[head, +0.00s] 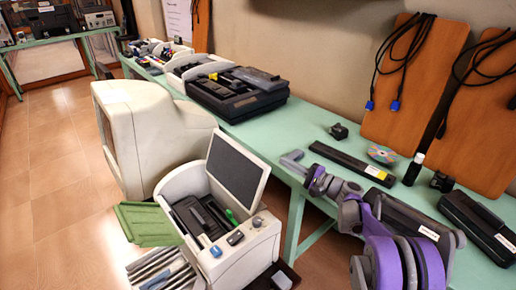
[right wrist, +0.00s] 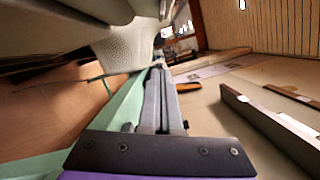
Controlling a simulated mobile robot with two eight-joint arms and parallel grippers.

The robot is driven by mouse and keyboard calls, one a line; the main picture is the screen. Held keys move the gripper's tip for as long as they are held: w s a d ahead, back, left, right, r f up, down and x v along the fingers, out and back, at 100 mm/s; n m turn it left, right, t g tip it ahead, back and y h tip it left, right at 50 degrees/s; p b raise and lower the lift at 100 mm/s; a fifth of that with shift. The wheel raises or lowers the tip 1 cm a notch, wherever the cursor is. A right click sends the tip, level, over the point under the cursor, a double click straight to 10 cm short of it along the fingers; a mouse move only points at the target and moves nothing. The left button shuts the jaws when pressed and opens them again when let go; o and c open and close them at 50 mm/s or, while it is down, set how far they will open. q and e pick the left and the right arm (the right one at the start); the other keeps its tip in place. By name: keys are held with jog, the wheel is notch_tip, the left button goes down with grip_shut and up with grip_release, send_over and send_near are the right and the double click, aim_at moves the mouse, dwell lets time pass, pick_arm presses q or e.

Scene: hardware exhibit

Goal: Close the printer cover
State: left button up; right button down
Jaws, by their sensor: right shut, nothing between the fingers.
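The printer (head: 245,250) is a whitish box in the front middle of the head view. Its cover (head: 238,171), a light-framed panel with a dark inner face, stands raised at the back, leaving the dark interior (head: 200,217) exposed. A green flap (head: 148,223) sticks out at its left. My right gripper (head: 286,160) is shut and empty, to the right of the raised cover and apart from it in the picture. In the right wrist view its closed fingers (right wrist: 157,72) point away, beside a pale housing (right wrist: 140,45). My left gripper is not in view.
A bulky beige monitor (head: 160,135) stands behind and left of the printer. The green table (head: 290,125) along the wall holds a black device (head: 240,92), a dark bar (head: 350,162) and a disc (head: 382,154). The tiled floor at left is clear.

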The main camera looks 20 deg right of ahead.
jog(key=w+a+r, duration=0.2)
jog(key=w+a, duration=0.4)
jog(key=a, duration=0.3)
jog(key=shift+a+r, duration=0.15)
jog(key=shift+r, duration=0.1)
jog(key=shift+s+a+r, duration=0.1)
jog(key=shift+r, duration=0.05)
